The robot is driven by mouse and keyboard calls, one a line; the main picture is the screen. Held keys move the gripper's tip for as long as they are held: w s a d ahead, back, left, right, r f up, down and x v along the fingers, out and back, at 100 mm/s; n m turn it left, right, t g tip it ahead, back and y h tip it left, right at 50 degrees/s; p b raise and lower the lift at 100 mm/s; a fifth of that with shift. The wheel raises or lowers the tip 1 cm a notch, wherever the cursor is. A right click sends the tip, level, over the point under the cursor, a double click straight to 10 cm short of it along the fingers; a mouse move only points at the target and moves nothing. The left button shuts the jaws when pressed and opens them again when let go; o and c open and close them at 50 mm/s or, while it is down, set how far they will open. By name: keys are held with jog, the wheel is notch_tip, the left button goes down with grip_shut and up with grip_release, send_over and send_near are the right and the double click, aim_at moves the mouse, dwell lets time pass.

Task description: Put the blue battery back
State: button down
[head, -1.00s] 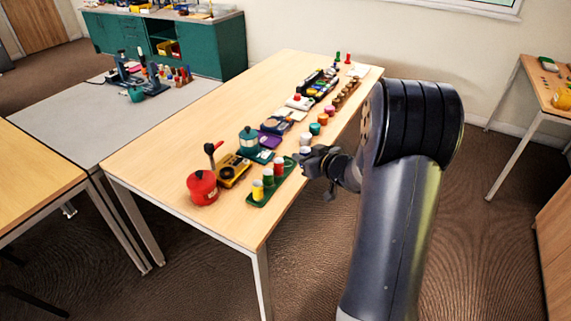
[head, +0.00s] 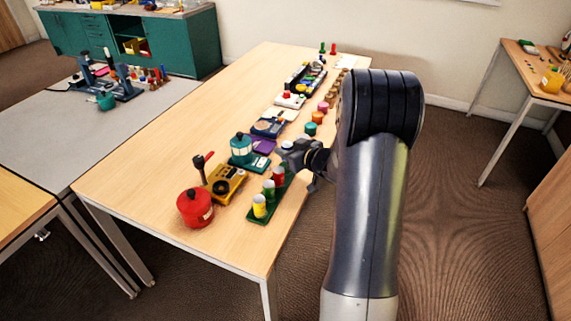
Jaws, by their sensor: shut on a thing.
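A green tray (head: 255,217) lies near the table's right edge. A yellow battery (head: 259,207), a green battery (head: 268,190) and a red battery (head: 279,176) stand upright in it, in a row from near to far. My gripper (head: 290,153) is just beyond the red battery, at the tray's far end. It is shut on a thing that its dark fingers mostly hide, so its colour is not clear. No blue battery shows plainly elsewhere. I cannot tell whether the held thing touches the tray.
Coloured jars (head: 316,117) line the table's right side farther back. The table's left part (head: 150,165) is clear.

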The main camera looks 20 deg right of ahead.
jog(key=shift+f+b, duration=0.45)
jog(key=shift+f, duration=1.7)
jog(key=shift+f, duration=0.25)
jog(key=c, duration=1.4)
grip_release()
jog(key=shift+o, duration=0.2)
jog(key=shift+r, duration=0.2)
jog(key=shift+s+d+r, duration=0.1)
jog(key=shift+s+r, duration=0.05)
jog(key=shift+s, duration=0.1)
jog(key=p+v, duration=0.1)
jog(key=v, duration=1)
jog(key=shift+s, duration=0.25)
